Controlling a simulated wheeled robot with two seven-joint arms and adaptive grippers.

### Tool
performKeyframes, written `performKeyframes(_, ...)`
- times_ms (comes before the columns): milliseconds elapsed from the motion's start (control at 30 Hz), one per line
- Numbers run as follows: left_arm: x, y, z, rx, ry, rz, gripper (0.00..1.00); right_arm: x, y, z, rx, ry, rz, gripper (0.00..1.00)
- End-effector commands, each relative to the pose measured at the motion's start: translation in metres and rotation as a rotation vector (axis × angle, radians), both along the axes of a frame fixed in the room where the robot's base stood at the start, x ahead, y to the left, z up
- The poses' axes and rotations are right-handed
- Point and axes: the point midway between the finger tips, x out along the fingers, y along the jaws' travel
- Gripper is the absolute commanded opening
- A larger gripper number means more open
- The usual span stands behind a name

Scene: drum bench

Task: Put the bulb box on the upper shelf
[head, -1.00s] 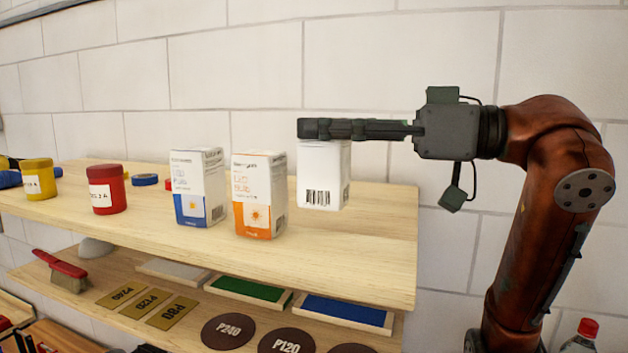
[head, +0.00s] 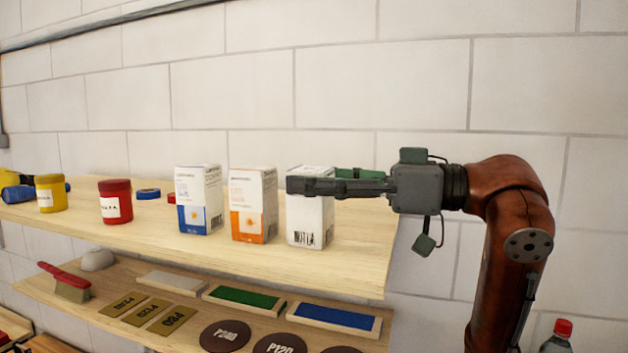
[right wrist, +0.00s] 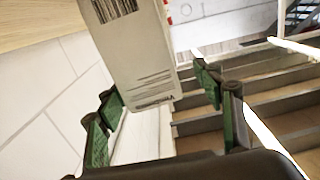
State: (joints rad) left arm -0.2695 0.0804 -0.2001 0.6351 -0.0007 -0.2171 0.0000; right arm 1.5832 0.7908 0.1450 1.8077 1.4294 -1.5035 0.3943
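The white bulb box (head: 309,225) stands upright on the upper shelf (head: 345,262), at the right end of a row of boxes. A barcode shows low on its front. My right gripper (head: 312,183) is level with the top of this box, one finger in front of it and the green-padded one partly hidden behind. In the right wrist view the box (right wrist: 140,55) lies between the spread fingers (right wrist: 155,84), with a gap beside the right finger. The gripper looks open. My left gripper is not in view.
A white and orange box (head: 252,205) and a white and blue box (head: 198,200) stand left of it. Red (head: 115,203) and yellow (head: 50,194) jars are farther left. The lower shelf holds sanding blocks (head: 245,300), discs and a brush (head: 68,284). A bottle (head: 560,335) is lower right.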

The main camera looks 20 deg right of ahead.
Motion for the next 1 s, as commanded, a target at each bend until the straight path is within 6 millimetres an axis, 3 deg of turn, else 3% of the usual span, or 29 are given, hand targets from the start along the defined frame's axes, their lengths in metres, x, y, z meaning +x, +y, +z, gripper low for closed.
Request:
performKeyframes(133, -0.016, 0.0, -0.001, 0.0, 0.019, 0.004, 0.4, 0.006, 0.0, -0.001, 0.001, 0.003, 0.001, 0.61)
performKeyframes(300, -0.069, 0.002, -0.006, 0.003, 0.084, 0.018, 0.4, 0.011, -0.003, -0.003, 0.001, 0.007, 0.0, 0.61)
performKeyframes(367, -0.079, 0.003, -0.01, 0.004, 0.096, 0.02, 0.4, 0.009, -0.008, -0.004, 0.002, 0.006, -0.001, 0.61)
performKeyframes(467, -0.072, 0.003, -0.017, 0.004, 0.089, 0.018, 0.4, -0.001, -0.023, -0.005, 0.002, 0.006, -0.004, 0.61)
performKeyframes(600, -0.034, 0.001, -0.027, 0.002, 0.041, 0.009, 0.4, -0.018, -0.048, -0.004, 0.003, 0.003, -0.005, 0.61)
performKeyframes(700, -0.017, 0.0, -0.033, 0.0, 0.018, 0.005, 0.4, -0.03, -0.065, -0.005, 0.003, 0.004, -0.004, 0.61)
performKeyframes(1000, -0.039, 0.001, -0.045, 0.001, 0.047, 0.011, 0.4, -0.051, -0.097, -0.002, 0.003, 0.006, -0.001, 0.61)
